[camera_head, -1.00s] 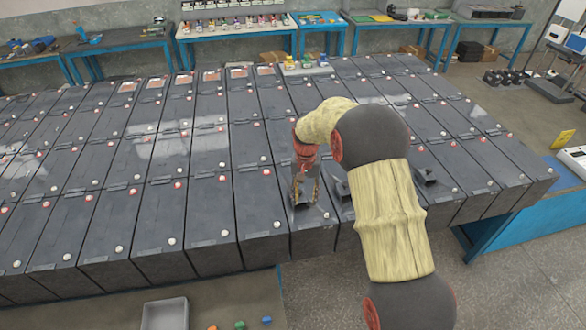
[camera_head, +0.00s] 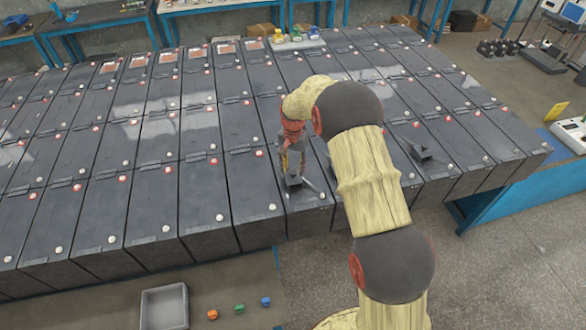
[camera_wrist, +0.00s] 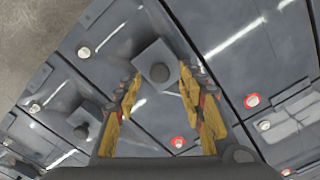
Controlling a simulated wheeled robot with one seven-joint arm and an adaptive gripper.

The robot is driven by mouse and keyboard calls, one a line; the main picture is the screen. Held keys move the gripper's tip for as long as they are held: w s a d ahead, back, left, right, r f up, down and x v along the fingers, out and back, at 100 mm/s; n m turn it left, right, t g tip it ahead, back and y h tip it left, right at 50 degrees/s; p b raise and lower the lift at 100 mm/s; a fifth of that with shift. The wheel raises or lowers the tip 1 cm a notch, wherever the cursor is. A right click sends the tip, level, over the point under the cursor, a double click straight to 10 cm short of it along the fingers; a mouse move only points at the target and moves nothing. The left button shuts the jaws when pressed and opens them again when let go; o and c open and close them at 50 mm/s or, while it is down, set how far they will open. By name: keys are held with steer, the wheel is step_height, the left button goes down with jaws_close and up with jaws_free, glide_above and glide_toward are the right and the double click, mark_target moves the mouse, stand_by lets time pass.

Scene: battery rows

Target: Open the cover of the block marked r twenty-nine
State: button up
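My gripper (camera_head: 292,168) points down over the front-row dark grey battery block (camera_head: 308,222). In the wrist view my gripper (camera_wrist: 158,88) has its two yellow fingers apart. A grey square fitting with a dark round knob (camera_wrist: 158,70) stands on the block's cover, ahead of and between the fingertips. I cannot tell whether a finger touches it. The same fitting shows in the head view (camera_head: 294,182). The cover (camera_head: 315,193) looks shut and flat. No marking r twenty-nine is legible, so I cannot tell which block bears it.
Similar blocks stand closely packed in rows, with white and red caps. Another raised fitting (camera_head: 424,153) stands on a block to the right, and one (camera_wrist: 84,122) shows left in the wrist view. A grey tray (camera_head: 165,306) and small coloured blocks (camera_head: 239,309) lie in front.

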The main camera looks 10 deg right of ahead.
steer(key=shift+f, duration=0.7)
steer(key=c, duration=0.3)
jaws_close()
